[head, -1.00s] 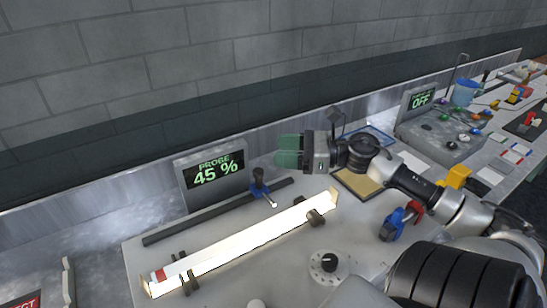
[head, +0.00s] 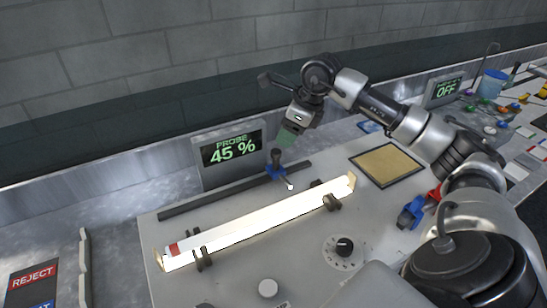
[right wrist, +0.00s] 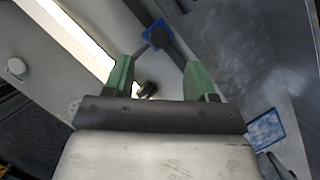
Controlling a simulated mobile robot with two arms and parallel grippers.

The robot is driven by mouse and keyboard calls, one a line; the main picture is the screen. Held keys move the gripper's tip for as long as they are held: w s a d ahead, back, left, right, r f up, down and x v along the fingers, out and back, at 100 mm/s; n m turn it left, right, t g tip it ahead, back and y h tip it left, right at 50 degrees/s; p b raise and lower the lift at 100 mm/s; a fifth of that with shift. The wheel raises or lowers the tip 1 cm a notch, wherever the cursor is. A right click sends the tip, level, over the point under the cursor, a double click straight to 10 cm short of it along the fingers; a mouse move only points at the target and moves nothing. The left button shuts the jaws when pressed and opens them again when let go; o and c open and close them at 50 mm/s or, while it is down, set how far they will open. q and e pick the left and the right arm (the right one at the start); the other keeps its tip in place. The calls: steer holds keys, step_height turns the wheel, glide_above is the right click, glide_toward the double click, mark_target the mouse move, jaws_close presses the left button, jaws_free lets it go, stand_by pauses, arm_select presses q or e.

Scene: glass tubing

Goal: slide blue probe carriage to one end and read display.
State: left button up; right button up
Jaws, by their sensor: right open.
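The blue probe carriage (head: 276,160) sits on a dark rail (head: 215,201), right of the rail's middle. Its thin arm reaches toward the glowing glass tube (head: 265,221). The display (head: 233,151) behind the rail reads "PROBE 45 %". My right gripper (head: 284,138) tilts downward just above and behind the carriage in the head view. In the right wrist view its green fingers (right wrist: 156,68) are open and empty, with the carriage (right wrist: 158,33) beyond the tips, apart from them. My left gripper is not in view.
Dark clamps (head: 332,203) hold the tube in front of the rail. A dial (head: 344,246) stands at the front. A tan pad (head: 386,165) and a blue-and-red item (head: 411,213) lie to the right. A REJECT sign (head: 34,277) is at the left. The rail left of the carriage looks clear.

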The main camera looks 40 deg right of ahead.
mark_target(277, 151)
steer(key=p+x, duration=0.2)
steer(key=x, duration=0.8)
steer(key=shift+w+a, duration=0.1)
